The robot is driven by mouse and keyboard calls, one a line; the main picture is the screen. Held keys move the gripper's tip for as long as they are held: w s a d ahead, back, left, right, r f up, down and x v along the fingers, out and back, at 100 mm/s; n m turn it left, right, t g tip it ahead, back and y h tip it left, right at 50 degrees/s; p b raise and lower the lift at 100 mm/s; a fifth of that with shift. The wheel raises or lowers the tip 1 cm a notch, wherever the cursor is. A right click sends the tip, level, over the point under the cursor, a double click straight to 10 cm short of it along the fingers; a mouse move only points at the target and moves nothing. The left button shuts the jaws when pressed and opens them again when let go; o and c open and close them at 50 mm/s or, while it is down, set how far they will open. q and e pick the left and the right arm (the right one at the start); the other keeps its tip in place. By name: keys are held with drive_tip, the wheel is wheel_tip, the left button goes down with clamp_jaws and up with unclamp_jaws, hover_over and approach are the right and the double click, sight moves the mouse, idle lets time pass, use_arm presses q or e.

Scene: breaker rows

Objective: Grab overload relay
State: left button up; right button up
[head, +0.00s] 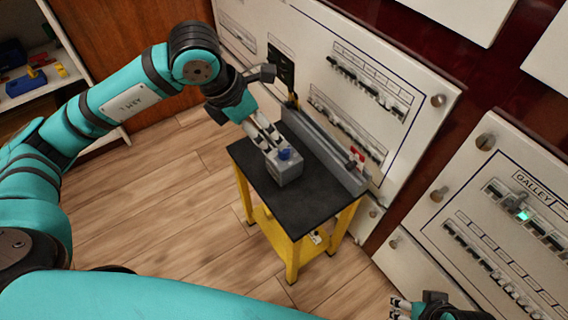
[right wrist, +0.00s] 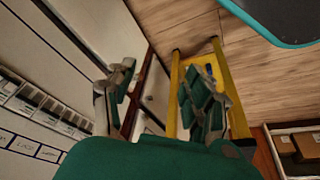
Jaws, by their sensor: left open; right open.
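The overload relay, which I take to be the grey box with a blue knob (head: 286,171), sits on the black top (head: 318,208) of a yellow stand. My left gripper (head: 268,139) is open, with its fingers pointing down at the box's upper left side. I cannot tell whether the fingers touch it. My right gripper (head: 415,306) shows only partly at the bottom edge of the head view. In the right wrist view, my right gripper (right wrist: 163,92) is open with nothing between its fingers.
A grey rail (head: 318,150) runs along the stand's back edge. Behind it stands a white breaker panel (head: 400,75) with rows of dark switches. A "GALLEY" panel (head: 490,195) is at the right. A shelf with coloured items (head: 38,85) is at the far left. The wooden floor left of the stand is clear.

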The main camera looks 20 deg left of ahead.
sight(284, 158)
use_arm(q)
drive_tip(key=b+x, duration=0.2)
drive_tip(key=x, duration=0.9)
drive_tip(key=shift+w+f, duration=0.1)
drive_tip(key=shift+f, duration=0.25)
drive_tip(key=b+x, duration=0.2)
drive_tip(key=x, duration=0.3)
drive_tip(key=shift+w+a+f, duration=0.15)
drive_tip(key=shift+w, duration=0.05)
drive_tip(key=shift+w+f, duration=0.1)
drive_tip(key=shift+f, duration=0.05)
use_arm(e)
drive_tip(key=w+a+r+t+y, duration=0.1)
drive_tip(key=w+a+r+t, duration=0.1)
drive_tip(key=w+r+t, duration=0.2)
drive_tip(key=w+a+r+t+y, duration=0.1)
drive_tip(key=w+a+r+t, duration=0.2)
drive_tip(key=w, duration=0.7)
wheel_tip(284, 158, up, 2)
drive_tip(key=t, duration=0.3)
drive_tip(key=shift+w+a+r+n+y, duration=0.15)
drive_tip(key=shift+w+n+y, duration=0.15)
drive_tip(key=shift+y, duration=0.1)
use_arm(q)
drive_tip(key=shift+c, duration=0.2)
drive_tip(key=c, duration=1.6)
